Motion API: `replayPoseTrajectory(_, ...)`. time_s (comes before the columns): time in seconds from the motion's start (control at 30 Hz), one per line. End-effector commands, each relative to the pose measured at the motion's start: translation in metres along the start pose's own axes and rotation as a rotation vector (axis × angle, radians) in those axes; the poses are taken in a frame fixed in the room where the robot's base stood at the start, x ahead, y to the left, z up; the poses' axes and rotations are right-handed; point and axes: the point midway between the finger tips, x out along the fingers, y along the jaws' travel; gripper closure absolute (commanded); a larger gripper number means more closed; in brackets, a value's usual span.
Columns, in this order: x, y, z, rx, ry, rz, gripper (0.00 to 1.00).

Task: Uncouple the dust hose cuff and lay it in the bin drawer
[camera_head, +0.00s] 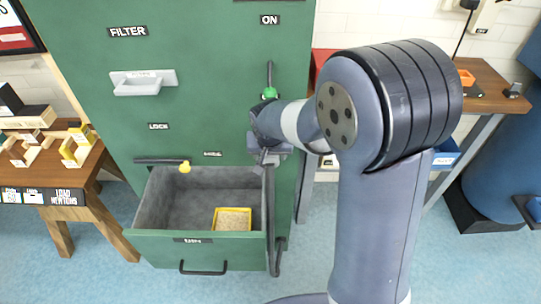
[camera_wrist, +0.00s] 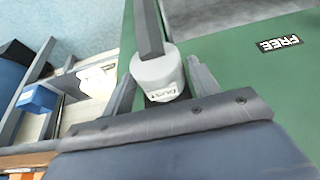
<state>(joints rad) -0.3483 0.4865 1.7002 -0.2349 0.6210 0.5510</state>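The dust hose cuff (camera_wrist: 158,80) is a pale grey cylinder marked DUST, seen in the wrist view with the dark hose (camera_wrist: 149,30) running from it. My gripper (camera_wrist: 160,75) has one finger on each side of the cuff. The fingers look open, with a narrow gap at the right one; contact at the left is unclear. In the head view my gripper (camera_head: 268,156) is at the cabinet front, and the hose (camera_head: 271,220) hangs below it along the drawer's right side. The cuff is hidden there. The bin drawer (camera_head: 160,250) is pulled open.
A yellow-rimmed tray (camera_head: 233,210) of pale grains sits in the drawer's front right; the rest of the drawer floor is bare. The green cabinet (camera_head: 220,90) has a filter handle (camera_head: 143,83) above. A wooden table (camera_head: 90,165) stands left, a bench (camera_head: 490,80) right.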

Motion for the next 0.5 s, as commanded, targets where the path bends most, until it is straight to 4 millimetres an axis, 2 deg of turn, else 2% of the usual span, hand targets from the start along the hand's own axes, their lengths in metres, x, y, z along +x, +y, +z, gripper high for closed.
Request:
replayPoseTrajectory(0.07,0.0000,0.0000,0.0001,0.000,0.000,0.000,0.50)
replayPoseTrajectory(0.43,0.0000,0.0000,0.0003,0.000,0.000,0.000,0.80)
replayPoseTrajectory(0.5,0.0000,-0.0001,0.0002,0.000,0.000,0.000,0.81)
